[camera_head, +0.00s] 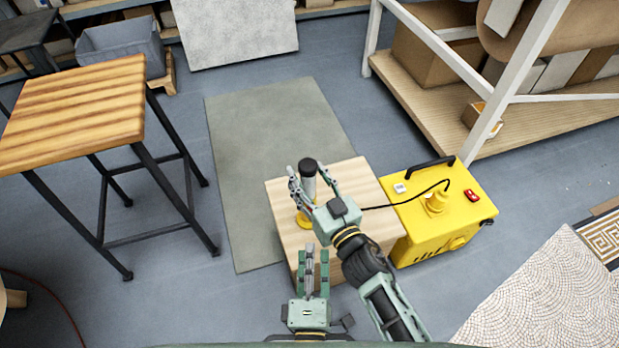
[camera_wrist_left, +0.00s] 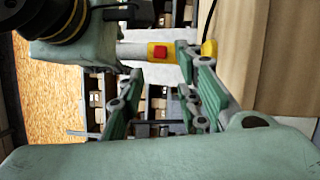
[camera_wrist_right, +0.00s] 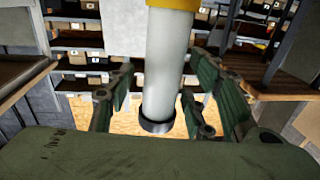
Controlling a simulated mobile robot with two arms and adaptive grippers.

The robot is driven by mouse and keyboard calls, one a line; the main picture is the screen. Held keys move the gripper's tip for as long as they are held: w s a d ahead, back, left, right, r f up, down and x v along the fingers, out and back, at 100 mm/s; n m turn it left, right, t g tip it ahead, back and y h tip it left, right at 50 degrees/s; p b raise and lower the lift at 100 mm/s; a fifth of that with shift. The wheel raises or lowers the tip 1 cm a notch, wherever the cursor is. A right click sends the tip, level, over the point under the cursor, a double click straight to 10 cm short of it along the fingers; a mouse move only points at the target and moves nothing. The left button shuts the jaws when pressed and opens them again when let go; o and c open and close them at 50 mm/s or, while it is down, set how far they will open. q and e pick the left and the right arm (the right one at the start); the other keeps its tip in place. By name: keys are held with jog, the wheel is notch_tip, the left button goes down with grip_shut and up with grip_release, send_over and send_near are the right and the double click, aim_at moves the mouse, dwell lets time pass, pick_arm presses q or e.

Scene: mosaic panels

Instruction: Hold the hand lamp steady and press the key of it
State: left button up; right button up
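The hand lamp stands upright on a light wooden box top, with a black cap (camera_head: 307,165), a grey-white tube and a yellow foot. In the left wrist view it lies sideways, and its red key (camera_wrist_left: 158,52) on a yellow plate faces that camera. My right gripper (camera_head: 314,178) is open, with its fingers on either side of the tube (camera_wrist_right: 167,65); a gap shows beside the tube. My left gripper (camera_head: 315,252) is open and empty on the near side of the lamp, apart from it. Its fingers (camera_wrist_left: 160,72) point toward the key side.
The wooden box (camera_head: 350,172) bears the lamp. A yellow machine (camera_head: 455,220) with a black handle and cable stands right beside it. A wooden-topped table (camera_head: 80,110) is at left, a shelf rack (camera_head: 545,120) at right. A grey-green mat (camera_head: 255,140) lies behind on the floor.

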grip_shut()
pick_arm(q)
grip_shut()
pick_arm(e)
jog(key=shift+f, duration=0.1)
dwell(1.4)
